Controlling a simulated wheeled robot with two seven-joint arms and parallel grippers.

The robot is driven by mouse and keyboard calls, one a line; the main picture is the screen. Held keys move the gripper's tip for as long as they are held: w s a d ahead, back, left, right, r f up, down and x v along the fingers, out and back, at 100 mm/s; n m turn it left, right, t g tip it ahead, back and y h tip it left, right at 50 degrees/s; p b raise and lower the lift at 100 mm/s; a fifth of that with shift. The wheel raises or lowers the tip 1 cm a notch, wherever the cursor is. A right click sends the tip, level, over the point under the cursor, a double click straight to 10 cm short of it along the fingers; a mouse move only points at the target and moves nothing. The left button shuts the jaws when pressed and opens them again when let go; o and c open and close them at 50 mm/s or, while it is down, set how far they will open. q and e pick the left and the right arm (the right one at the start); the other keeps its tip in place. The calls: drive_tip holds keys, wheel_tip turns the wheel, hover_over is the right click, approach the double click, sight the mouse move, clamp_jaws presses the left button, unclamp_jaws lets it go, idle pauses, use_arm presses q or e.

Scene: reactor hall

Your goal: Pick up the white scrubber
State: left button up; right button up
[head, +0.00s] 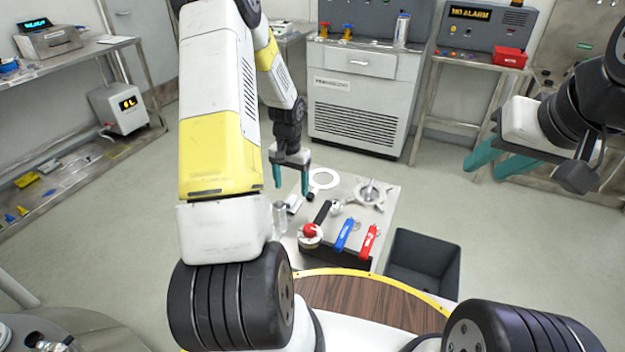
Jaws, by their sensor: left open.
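A small white piece (293,204) lies near the left edge of the work table (384,226), just below my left gripper. It may be the white scrubber, but it is too small to be sure. My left gripper (291,179) points down above the table's far left part. Its two teal fingers are apart with nothing between them. My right gripper (492,164) is at the right, away from the table, with its teal fingers apart and empty.
A dark open bin (424,260) stands right of the table. Open floor lies beyond.

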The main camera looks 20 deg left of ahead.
sight(291, 199)
use_arm(q)
drive_tip(key=f, duration=0.7)
drive_tip(key=shift+w+a, duration=0.1)
drive_tip(key=shift+a, duration=0.1)
drive_tip(key=c, duration=1.4)
wheel_tip(291, 199, up, 10)
drive_tip(key=shift+r, duration=0.1)
